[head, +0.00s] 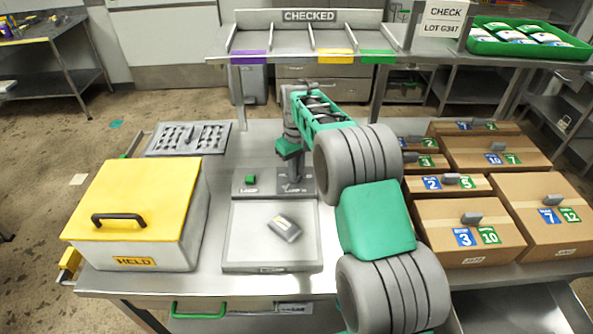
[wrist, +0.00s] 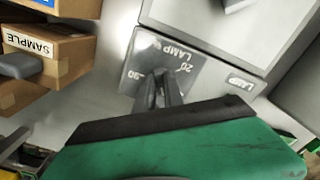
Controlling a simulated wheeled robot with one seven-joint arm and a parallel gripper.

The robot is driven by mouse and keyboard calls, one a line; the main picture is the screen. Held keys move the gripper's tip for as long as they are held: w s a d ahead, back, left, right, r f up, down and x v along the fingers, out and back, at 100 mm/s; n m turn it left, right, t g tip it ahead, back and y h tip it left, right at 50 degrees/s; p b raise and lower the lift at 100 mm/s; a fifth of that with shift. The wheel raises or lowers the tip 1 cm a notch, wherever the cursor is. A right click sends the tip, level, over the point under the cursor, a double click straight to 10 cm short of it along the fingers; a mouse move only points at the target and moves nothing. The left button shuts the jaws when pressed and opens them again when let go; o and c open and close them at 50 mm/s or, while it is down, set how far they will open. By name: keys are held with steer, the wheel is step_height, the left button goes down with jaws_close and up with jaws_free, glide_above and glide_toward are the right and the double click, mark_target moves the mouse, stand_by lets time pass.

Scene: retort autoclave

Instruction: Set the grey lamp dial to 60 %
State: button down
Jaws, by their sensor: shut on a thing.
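The lamp panel (head: 265,190) is a small grey box at the back edge of a pale light plate (head: 240,245). It also shows in the wrist view (wrist: 205,80), with the print "LAMP %" and the marks 20 and 90 around the dial. My gripper (head: 294,176) reaches down onto the right part of the panel. In the wrist view my gripper (wrist: 163,88) is shut on the grey lamp dial, which its fingers mostly hide. The dial's pointer and its setting cannot be read.
A green button (head: 251,179) sits left of the dial. A grey pouch (head: 284,228) lies on the light plate. A yellow-lidded HELD box (head: 135,215) stands left, cardboard boxes (head: 470,230) stand right. A CHECKED rack (head: 300,45) is behind.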

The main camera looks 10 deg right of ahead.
steer(key=m, duration=0.3)
steer(key=shift+a+m, duration=0.1)
steer(key=shift+m, duration=0.2)
steer(key=shift+a+m, duration=0.1)
steer(key=shift+m, duration=1.9)
steer(key=c, duration=1.4)
jaws_free()
steer(key=shift+c, duration=0.2)
steer(key=shift+r, duration=0.15)
step_height(320, 180, up, 7)
steer(key=shift+f+b, duration=0.1)
steer(key=shift+b, duration=0.65)
steer(key=shift+r, duration=0.4)
